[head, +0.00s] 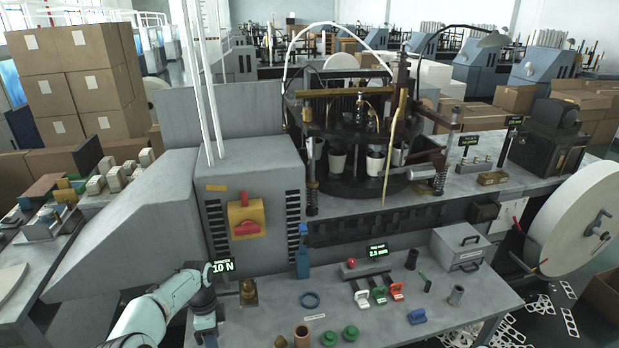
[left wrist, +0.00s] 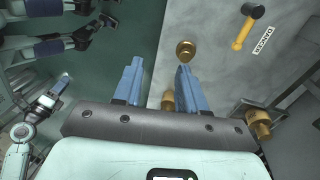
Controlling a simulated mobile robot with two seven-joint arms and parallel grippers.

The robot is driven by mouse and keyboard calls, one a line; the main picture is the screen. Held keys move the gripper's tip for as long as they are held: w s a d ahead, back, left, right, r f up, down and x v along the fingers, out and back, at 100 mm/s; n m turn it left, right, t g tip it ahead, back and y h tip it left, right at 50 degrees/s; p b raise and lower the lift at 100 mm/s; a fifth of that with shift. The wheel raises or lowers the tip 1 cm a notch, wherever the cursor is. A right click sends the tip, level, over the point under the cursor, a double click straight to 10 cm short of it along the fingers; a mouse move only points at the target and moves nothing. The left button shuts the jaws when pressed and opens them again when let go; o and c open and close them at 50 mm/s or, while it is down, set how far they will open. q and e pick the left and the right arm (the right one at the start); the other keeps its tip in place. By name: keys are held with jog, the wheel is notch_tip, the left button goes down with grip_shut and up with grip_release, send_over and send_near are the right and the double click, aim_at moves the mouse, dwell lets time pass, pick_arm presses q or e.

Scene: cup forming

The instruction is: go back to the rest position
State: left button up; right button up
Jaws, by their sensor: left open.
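My left arm comes in at the lower left of the head view, and its gripper (head: 205,335) hangs down at the left end of the front bench (head: 270,310). In the left wrist view the two blue fingers of my left gripper (left wrist: 158,85) stand well apart, with nothing between them. A small brass piece (head: 248,291) stands on the bench just right of the gripper in the head view. No right gripper can be made out in the head view.
The grey machine housing (head: 250,180) rises behind.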

pick_arm(q)
jog(key=s+d+f+n+h, duration=0.1)
jog(key=s+d+f+n, duration=0.35)
jog(key=f, duration=0.45)
jog(key=s+d+f+n+h, duration=0.2)
jog(key=s+d+f+n, duration=0.15)
jog(key=s+f, duration=0.4)
jog(key=s+d+f+n+t, duration=0.1)
jog(key=s+d+f+n, duration=0.1)
jog(key=s+n, duration=0.3)
jog(key=s+d+f+n+t, duration=0.1)
jog(key=s+d+f+n, duration=0.2)
jog(key=s, duration=1)
jog(key=f+n, duration=0.1)
jog(key=n, duration=0.2)
jog(key=shift+s+d, duration=0.15)
jog(key=shift+s, duration=0.05)
